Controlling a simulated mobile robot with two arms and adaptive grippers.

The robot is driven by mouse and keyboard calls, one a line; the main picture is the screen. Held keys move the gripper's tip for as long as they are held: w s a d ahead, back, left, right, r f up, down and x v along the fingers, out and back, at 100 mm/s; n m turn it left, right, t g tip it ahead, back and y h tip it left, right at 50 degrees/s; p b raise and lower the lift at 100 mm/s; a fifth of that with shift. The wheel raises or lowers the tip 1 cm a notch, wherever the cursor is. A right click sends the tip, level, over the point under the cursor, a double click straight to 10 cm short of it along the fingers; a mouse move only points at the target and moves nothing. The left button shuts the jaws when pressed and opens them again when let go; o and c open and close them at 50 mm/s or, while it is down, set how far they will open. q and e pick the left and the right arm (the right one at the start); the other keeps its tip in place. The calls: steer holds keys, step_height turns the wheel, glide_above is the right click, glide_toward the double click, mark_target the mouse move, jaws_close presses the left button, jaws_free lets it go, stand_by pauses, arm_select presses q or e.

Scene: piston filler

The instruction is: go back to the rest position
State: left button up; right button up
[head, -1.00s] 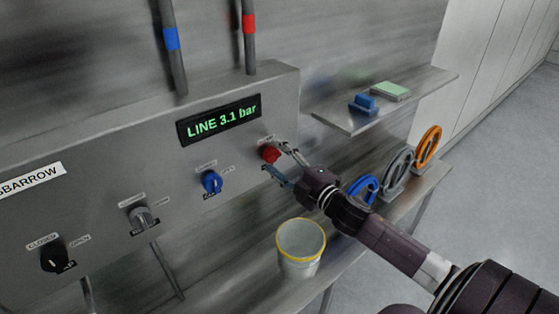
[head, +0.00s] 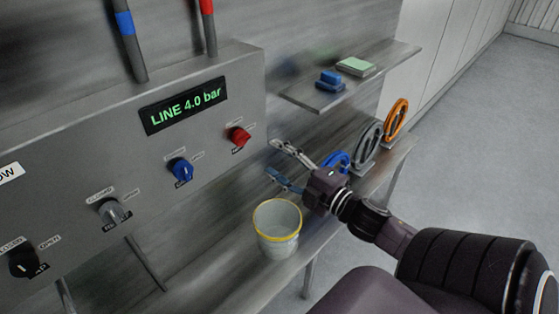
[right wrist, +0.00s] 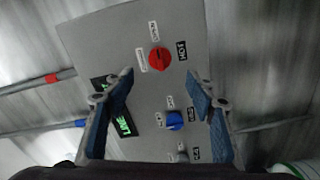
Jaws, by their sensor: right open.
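My right gripper (head: 275,166) is open and empty in the head view, to the right of the control panel and apart from it. Its two blue-padded fingers (right wrist: 160,88) stand wide apart in the right wrist view, with the panel beyond them. The red knob (head: 238,136) is on the panel's right part, left of the gripper. It also shows in the right wrist view (right wrist: 158,59), beyond the fingertips. My left gripper is in neither view.
The display (head: 184,105) reads LINE 4.0 bar. Blue (head: 180,169), grey (head: 112,211) and black (head: 24,261) knobs sit along the panel. A bucket (head: 277,232) stands below the gripper. Blue, grey (head: 368,146) and orange (head: 396,119) handwheels stand behind it. A shelf (head: 318,99) is above.

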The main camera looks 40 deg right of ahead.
steer(key=shift+s, duration=0.35)
stand_by(0.3)
steer(key=s+d+f+m+g+h+b, duration=0.1)
steer(key=d+f+m+g+h, duration=0.15)
steer(key=f, duration=0.95)
steer(key=s+d+f+m+g+h+b, duration=0.1)
steer(key=s+d+f+m+g+b, duration=0.2)
steer(key=f, duration=0.8)
steer(key=s+f+m+g, duration=0.1)
steer(key=s+f+m, duration=0.15)
steer(key=f, duration=0.65)
steer(key=s+f+m+g, duration=0.1)
steer(key=s+f, duration=0.2)
steer(key=f, duration=0.6)
steer(key=s+a+f+m+g+b, duration=0.15)
steer(key=s+a+f, duration=0.25)
steer(key=s+f, duration=0.45)
steer(key=s+a+f+m+g+b, duration=0.1)
steer(key=s+a+f+g, duration=0.3)
steer(key=f, duration=0.8)
steer(key=s+a+f+m+g+y+b, duration=0.1)
steer(key=s+a+f+g, duration=0.1)
steer(key=s+a+f, duration=0.3)
steer(key=s+a+f+m+g+y+b, duration=0.1)
steer(key=s+a+f, duration=0.5)
steer(key=s, duration=0.6)
steer(key=shift+s+a+g, duration=0.35)
steer(key=shift+a+g, duration=0.15)
steer(key=shift+a, duration=0.4)
